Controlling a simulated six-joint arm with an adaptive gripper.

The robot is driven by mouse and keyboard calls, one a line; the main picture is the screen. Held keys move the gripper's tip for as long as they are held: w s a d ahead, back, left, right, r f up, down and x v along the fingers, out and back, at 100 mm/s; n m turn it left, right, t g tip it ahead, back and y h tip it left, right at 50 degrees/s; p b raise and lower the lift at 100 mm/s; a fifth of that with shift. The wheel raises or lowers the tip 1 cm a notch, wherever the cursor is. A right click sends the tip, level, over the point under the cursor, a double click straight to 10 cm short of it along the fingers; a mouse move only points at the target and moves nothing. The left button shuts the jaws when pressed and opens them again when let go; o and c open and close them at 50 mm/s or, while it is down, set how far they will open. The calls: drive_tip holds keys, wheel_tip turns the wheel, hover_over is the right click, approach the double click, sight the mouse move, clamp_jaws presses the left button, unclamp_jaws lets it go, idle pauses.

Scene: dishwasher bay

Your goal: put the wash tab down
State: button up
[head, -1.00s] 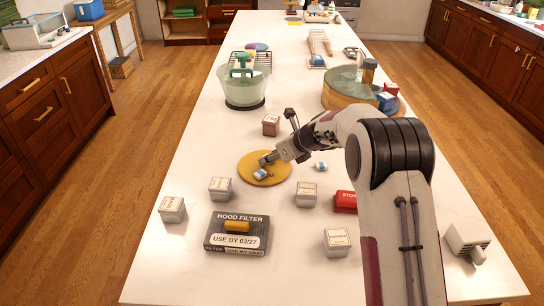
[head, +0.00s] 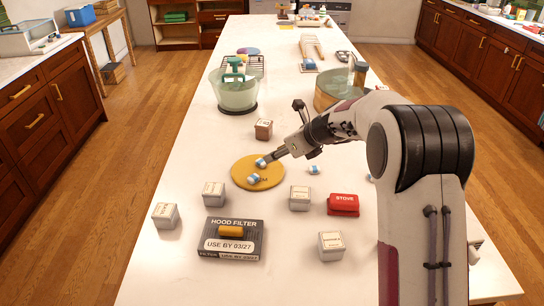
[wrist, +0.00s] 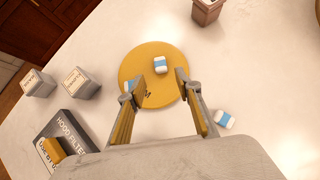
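A small white and blue wash tab (wrist: 160,65) lies on the round yellow mat (wrist: 145,55), ahead of and between my fingertips. It also shows on the mat in the head view (head: 261,162). My gripper (wrist: 155,87) is open, its fingers apart and touching no tab that I can see. A second similar tab (head: 254,180) lies lower on the mat in the head view. In the wrist view it is mostly hidden behind the left finger. A third similar tab (head: 314,169) lies on the counter right of the mat.
A brown box (head: 263,129) stands behind the mat. Small white boxes (head: 214,194) (head: 300,198), a red stove box (head: 343,204) and the hood filter box (head: 231,240) stand in front. A pale green bowl (head: 233,92) is farther back.

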drive_tip(key=shift+v, duration=2.15)
drive_tip(key=s+d+r+n+h, duration=0.1)
drive_tip(key=s+r+n, duration=0.2)
drive_tip(key=s+n, duration=0.35)
drive_tip(key=s+d+r+n+h, duration=0.1)
drive_tip(key=s+r+n, duration=0.25)
drive_tip(key=s, duration=0.55)
drive_tip(key=s+d+r+n, duration=0.1)
drive_tip(key=s+r+n, duration=0.3)
drive_tip(key=s, duration=0.3)
drive_tip(key=s+d+f+n+h, duration=0.1)
drive_tip(key=s+d+n, duration=0.2)
drive_tip(key=s, duration=0.4)
drive_tip(key=s+d+f+n+h, duration=0.1)
drive_tip(key=s+d+n+h, duration=0.1)
drive_tip(key=s+n, duration=0.3)
drive_tip(key=s+d+f+n+h, duration=0.1)
drive_tip(key=s+d+n, duration=0.2)
drive_tip(key=s, duration=0.8)
drive_tip(key=shift+d+f+n+g, duration=0.3)
drive_tip(key=shift+f+n+g, duration=0.1)
drive_tip(key=shift+n, duration=0.6)
idle(0.3)
